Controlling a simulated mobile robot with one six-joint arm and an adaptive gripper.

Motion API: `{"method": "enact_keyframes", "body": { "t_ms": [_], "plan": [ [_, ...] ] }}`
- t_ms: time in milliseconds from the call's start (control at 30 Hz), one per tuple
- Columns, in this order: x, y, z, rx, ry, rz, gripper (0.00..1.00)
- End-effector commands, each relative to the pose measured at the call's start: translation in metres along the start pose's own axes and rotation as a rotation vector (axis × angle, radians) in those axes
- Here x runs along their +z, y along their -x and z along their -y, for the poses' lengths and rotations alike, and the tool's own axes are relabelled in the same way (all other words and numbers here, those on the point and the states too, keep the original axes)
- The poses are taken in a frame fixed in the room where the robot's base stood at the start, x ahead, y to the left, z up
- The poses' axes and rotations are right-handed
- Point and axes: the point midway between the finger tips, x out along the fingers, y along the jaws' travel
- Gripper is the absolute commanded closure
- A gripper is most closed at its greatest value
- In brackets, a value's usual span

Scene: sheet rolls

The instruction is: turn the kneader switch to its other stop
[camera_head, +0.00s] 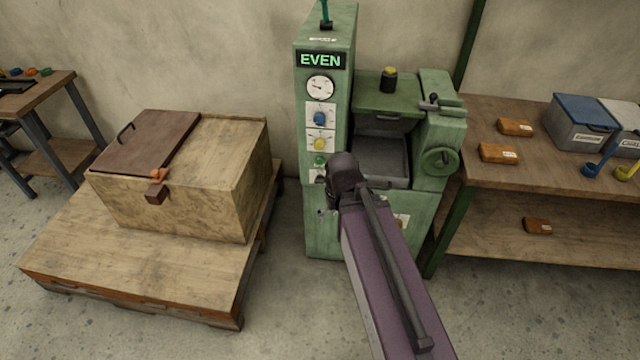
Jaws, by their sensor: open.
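The green machine (328,220) stands in the middle against the wall, with a lit display (320,60) reading "EVEN". Its front column carries a round dial gauge (320,87), a blue knob (320,118) on a white plate, a yellow knob (319,144) on a white plate and a green button (319,160). Which of these is the kneader switch I cannot tell, nor can I read its marks. My gripper (342,172) is at the dark end of my arm, in front of the machine's lower column. It is open; its fingertips are hard to make out. It covers part of the lower panel.
A wooden chest (200,185) with a brown lid sits on a low wooden platform (130,265) at left. A workbench (490,180) at right holds wooden blocks (515,127) and a blue-lidded bin (580,120). A green handwheel (440,160) juts from the machine's right side.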

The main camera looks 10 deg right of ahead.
Motion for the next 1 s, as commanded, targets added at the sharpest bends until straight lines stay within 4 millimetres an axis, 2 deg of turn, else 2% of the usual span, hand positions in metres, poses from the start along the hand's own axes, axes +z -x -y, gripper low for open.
{"method": "enact_keyframes", "body": {
  "t_ms": [33, 167, 500, 800, 1000],
  "plan": [
    [-0.005, -0.01, 0.005, -0.017, -0.018, -0.02, 0.03],
    [-0.021, -0.028, 0.021, -0.082, -0.079, -0.093, 0.03],
    [-0.083, -0.074, 0.073, -0.386, -0.357, -0.34, 0.03],
    [-0.134, -0.095, 0.107, -0.716, -0.67, -0.499, 0.03],
    [-0.163, -0.103, 0.118, -0.951, -0.897, -0.563, 0.03]
  ]
}}
